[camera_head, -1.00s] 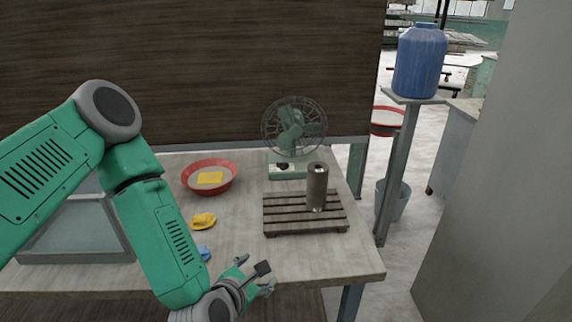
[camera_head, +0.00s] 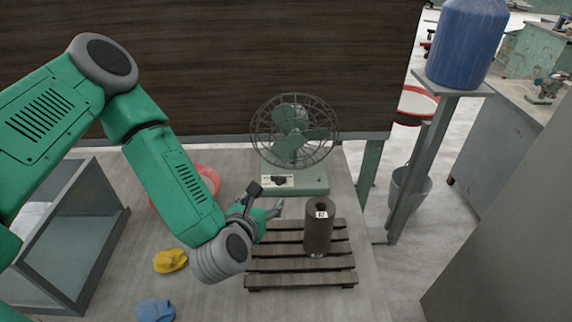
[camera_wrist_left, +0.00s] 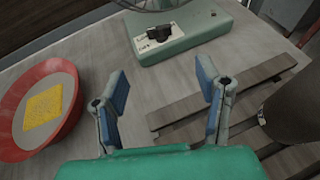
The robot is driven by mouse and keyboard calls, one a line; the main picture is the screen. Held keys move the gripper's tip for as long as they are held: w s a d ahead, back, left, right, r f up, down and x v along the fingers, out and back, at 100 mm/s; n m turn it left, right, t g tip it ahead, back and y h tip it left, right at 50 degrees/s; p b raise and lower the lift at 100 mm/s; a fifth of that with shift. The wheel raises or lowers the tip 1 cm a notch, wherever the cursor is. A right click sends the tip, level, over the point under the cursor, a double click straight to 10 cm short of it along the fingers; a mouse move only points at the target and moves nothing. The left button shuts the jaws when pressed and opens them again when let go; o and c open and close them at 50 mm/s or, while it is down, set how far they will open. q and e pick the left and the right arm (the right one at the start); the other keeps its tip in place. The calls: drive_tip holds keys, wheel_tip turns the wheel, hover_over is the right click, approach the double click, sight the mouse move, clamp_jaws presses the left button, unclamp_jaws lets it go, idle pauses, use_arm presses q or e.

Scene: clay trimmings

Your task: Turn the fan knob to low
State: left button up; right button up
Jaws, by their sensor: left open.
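A green desk fan (camera_head: 294,132) with a wire cage stands at the back of the table. Its black knob (camera_head: 279,181) sits on a pale label plate on the front of the green base (camera_head: 312,181). In the left wrist view the knob (camera_wrist_left: 158,33) and its plate show at the top, beyond my fingers. My left gripper (camera_head: 279,207) is just in front of the fan base, apart from the knob. In the wrist view the two blue-padded fingers (camera_wrist_left: 163,90) are spread and empty. The label writing is too small to read surely. My right gripper is not in view.
A slatted wooden rack (camera_head: 300,278) holds a dark cylinder (camera_head: 318,230) close to the right of my left gripper. A red bowl with a yellow sponge (camera_wrist_left: 44,107) is at the left. Yellow (camera_head: 170,260) and blue (camera_head: 155,310) lumps lie nearer.

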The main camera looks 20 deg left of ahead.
sight(277, 179)
use_arm(q)
drive_tip(key=shift+w+a, duration=0.1)
drive_tip(key=shift+a, duration=0.25)
drive_tip(key=shift+w+a, duration=0.1)
drive_tip(key=shift+a, duration=0.15)
drive_tip(key=x, duration=0.3)
drive_tip(key=d+x, duration=0.1)
drive_tip(key=x, duration=0.2)
drive_tip(key=d+p+x, duration=0.1)
drive_tip(key=x, duration=0.2)
drive_tip(key=shift+w+r, duration=0.1)
drive_tip(key=shift+w, duration=0.25)
drive_tip(key=shift+w+a+f, duration=0.35)
drive_tip(key=shift+w+a, duration=0.1)
drive_tip(key=shift+w, duration=0.15)
drive_tip(key=shift+w+a+f, duration=0.35)
drive_tip(key=shift+w+a, duration=0.1)
drive_tip(key=shift+w, duration=0.15)
drive_tip(key=shift+w+a+f, duration=0.2)
drive_tip(key=shift+w+a, duration=0.05)
drive_tip(key=shift+d+r, duration=0.1)
drive_tip(key=shift+d, duration=0.2)
drive_tip(key=shift+d+r, duration=0.1)
drive_tip(key=shift+d, duration=0.25)
drive_tip(key=c, duration=1.2)
drive_tip(key=shift+o, duration=0.2)
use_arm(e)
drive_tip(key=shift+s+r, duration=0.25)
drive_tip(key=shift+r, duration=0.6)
